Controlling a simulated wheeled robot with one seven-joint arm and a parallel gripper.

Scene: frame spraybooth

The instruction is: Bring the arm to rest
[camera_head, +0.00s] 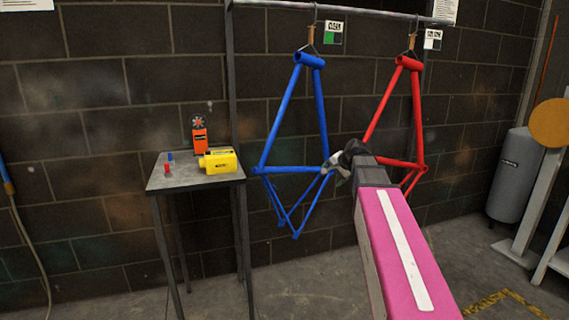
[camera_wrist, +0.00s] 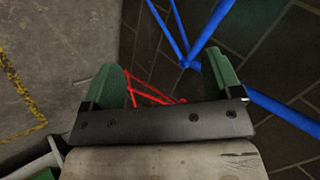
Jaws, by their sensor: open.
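My gripper (camera_wrist: 168,78) is open and empty in the wrist view, with its two green fingers spread apart. In the head view my gripper (camera_head: 336,170) shows small at the end of my pink arm, in front of the gap between the two hanging frames. The blue bicycle frame (camera_head: 318,105) hangs just left of it. Its tubes also show beyond the fingers in the wrist view (camera_wrist: 172,28). The red bicycle frame (camera_head: 417,110) hangs to the right, partly hidden by my arm. I cannot tell whether my gripper touches the blue frame.
A small grey table (camera_head: 190,177) at left holds a yellow device (camera_head: 219,161), an orange device (camera_head: 199,138) and small red and blue items. A metal rack post (camera_head: 232,90) stands behind it. A grey tank (camera_head: 516,175) stands at right. Floor at the lower middle is clear.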

